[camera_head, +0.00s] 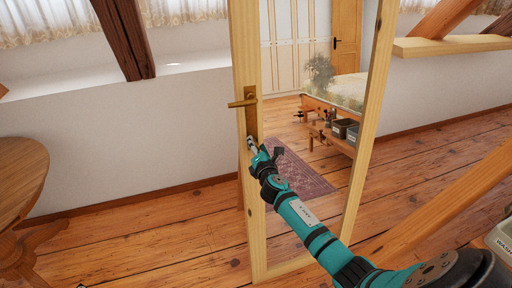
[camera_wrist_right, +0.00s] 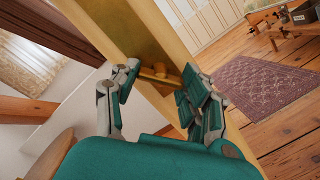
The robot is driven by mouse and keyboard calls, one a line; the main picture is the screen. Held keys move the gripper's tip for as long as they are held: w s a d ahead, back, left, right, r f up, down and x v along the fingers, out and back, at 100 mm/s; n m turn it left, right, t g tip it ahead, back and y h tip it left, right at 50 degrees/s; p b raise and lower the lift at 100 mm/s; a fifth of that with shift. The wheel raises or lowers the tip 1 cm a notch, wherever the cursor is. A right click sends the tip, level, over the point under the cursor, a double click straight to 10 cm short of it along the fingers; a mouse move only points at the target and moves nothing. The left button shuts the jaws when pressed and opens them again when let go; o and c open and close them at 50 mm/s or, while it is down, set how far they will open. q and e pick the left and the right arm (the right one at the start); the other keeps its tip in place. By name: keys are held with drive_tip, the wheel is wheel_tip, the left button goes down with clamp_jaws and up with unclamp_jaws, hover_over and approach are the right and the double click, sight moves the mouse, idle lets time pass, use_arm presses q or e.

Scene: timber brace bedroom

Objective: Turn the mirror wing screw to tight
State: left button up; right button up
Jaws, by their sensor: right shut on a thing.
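The mirror (camera_head: 345,140) stands upright in a pale wooden frame (camera_head: 244,195). On its left post is a brass plate (camera_head: 252,122) with a brass lever (camera_head: 243,102) pointing left. My right gripper (camera_head: 254,148) reaches the lower end of this plate, below the lever. In the right wrist view my right gripper (camera_wrist_right: 160,82) has its fingers on either side of a small brass piece, which I take for the wing screw (camera_wrist_right: 155,72). It is shut on it. The fingers hide much of the screw, and its turn angle cannot be told. My left gripper is not in view.
A round wooden table (camera_head: 20,170) stands at the left. A wooden beam (camera_head: 440,205) slants across the right. The mirror pane shows a patterned rug (camera_head: 295,170), a bed and crates. The plank floor (camera_head: 150,235) left of the frame is clear.

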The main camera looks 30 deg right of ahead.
drive_tip(key=shift+m+g+y+p, duration=0.45)
drive_tip(key=shift+m+p, duration=1.25)
drive_tip(key=shift+m, duration=3.9)
drive_tip(key=shift+m+g+y+p, duration=0.4)
drive_tip(key=shift+m+p, duration=1.25)
drive_tip(key=shift+m, duration=3.95)
drive_tip(key=o, duration=1.2)
drive_tip(key=shift+c, duration=0.2)
drive_tip(key=v, duration=1.2)
drive_tip(key=shift+d, duration=0.1)
